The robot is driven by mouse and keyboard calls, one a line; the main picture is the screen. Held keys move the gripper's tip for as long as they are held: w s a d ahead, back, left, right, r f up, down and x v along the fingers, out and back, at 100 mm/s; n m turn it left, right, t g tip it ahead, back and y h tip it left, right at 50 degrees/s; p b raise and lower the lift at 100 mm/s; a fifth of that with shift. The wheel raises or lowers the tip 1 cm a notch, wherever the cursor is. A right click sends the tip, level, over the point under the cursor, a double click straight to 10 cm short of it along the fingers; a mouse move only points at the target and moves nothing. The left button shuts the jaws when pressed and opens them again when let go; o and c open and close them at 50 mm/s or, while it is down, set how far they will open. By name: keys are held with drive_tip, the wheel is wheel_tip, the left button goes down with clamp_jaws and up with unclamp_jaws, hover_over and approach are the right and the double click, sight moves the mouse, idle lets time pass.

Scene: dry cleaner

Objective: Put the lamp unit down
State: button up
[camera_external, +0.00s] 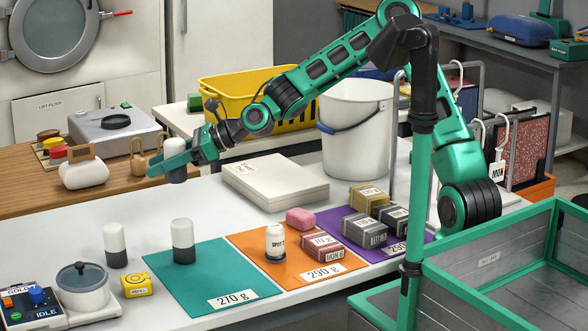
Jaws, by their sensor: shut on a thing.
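My gripper (172,160) is shut on a white and grey cylinder, which I take to be the lamp unit (176,147). It is held upright above the white counter, and the green fingers hide its middle. Two similar cylinders with white tops and dark lower parts stand below: one on the teal mat (208,277) marked 270 g, the other (115,245) on the bare counter to its left.
The orange mat (250,245), marked 290 g, holds a white bottle (276,242), a pink block and labelled blocks. The purple mat (375,252) holds several blocks. A flat white box (275,182) and white bucket (355,130) stand behind. A small pot (83,287) sits front left.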

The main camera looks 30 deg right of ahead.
drive_tip(key=s+a+n+g, duration=0.2)
drive_tip(key=s+n+g, duration=0.15)
drive_tip(key=s, duration=0.95)
drive_tip(key=s+a+r+n+g, duration=0.1)
drive_tip(key=s+a+n+g, duration=0.2)
drive_tip(key=s, duration=0.9)
drive_tip(key=s+a+n+g, duration=0.1)
drive_tip(key=s+n+g, duration=0.3)
drive_tip(key=s, duration=0.9)
drive_tip(key=shift+m+g+y, duration=0.3)
drive_tip(key=shift+m+g, duration=0.05)
drive_tip(key=w+d+f, duration=0.1)
drive_tip(key=w+f, duration=0.3)
drive_tip(key=w+d+f, duration=0.1)
drive_tip(key=w+f, duration=0.3)
drive_tip(key=w+d+f, duration=0.1)
drive_tip(key=w+f, duration=0.3)
drive_tip(key=shift+f, duration=2)
drive_tip(key=shift+f, duration=0.1)
drive_tip(key=o, duration=1.1)
